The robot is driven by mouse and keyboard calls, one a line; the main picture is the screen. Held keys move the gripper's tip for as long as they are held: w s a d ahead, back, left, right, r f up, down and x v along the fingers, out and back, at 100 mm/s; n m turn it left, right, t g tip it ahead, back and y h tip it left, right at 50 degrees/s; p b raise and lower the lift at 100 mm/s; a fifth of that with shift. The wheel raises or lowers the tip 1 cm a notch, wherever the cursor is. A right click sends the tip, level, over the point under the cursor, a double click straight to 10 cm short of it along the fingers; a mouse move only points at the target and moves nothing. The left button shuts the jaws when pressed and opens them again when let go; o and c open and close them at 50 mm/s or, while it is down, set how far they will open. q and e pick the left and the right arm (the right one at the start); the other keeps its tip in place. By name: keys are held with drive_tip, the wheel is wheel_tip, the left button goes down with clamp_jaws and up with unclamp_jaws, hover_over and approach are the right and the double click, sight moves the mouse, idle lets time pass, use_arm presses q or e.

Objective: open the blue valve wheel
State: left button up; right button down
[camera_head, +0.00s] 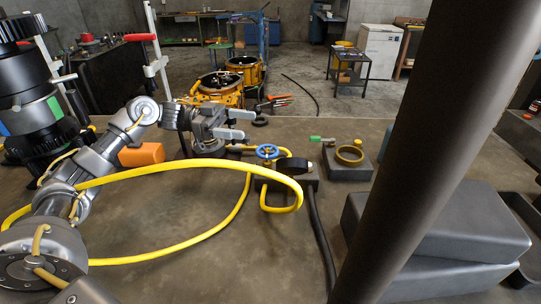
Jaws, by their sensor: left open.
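The blue valve wheel (267,152) sits on a yellow pipe fitting on the bench, in the middle of the head view. My left gripper (243,124) is open, with its two light fingers apart. It is to the left of the wheel and a little farther up in the picture, apart from it. No object shows between the fingers. My right gripper is not in the view.
A yellow hose (180,172) loops across the bench in front of the valve. A black gauge-like part (293,166) stands right of the wheel. A brass ring (350,155) sits on a dark block. Grey cases (440,235) and a dark column fill the right.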

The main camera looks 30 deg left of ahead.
use_arm(q)
drive_tip(key=p, duration=0.2)
approach(268, 153)
drive_tip(key=shift+w+d+f, duration=0.2)
drive_tip(key=shift+w+d, duration=0.3)
drive_tip(key=shift+w, duration=0.05)
drive_tip(key=shift+w+d+f, duration=0.2)
drive_tip(key=shift+w+d, duration=0.3)
drive_tip(key=shift+w, duration=0.05)
drive_tip(key=p+x, duration=0.2)
drive_tip(key=x, duration=0.5)
drive_tip(key=shift+s+d+f+p, duration=0.1)
drive_tip(key=shift+d+f+p, duration=0.05)
drive_tip(key=shift+p, duration=0.15)
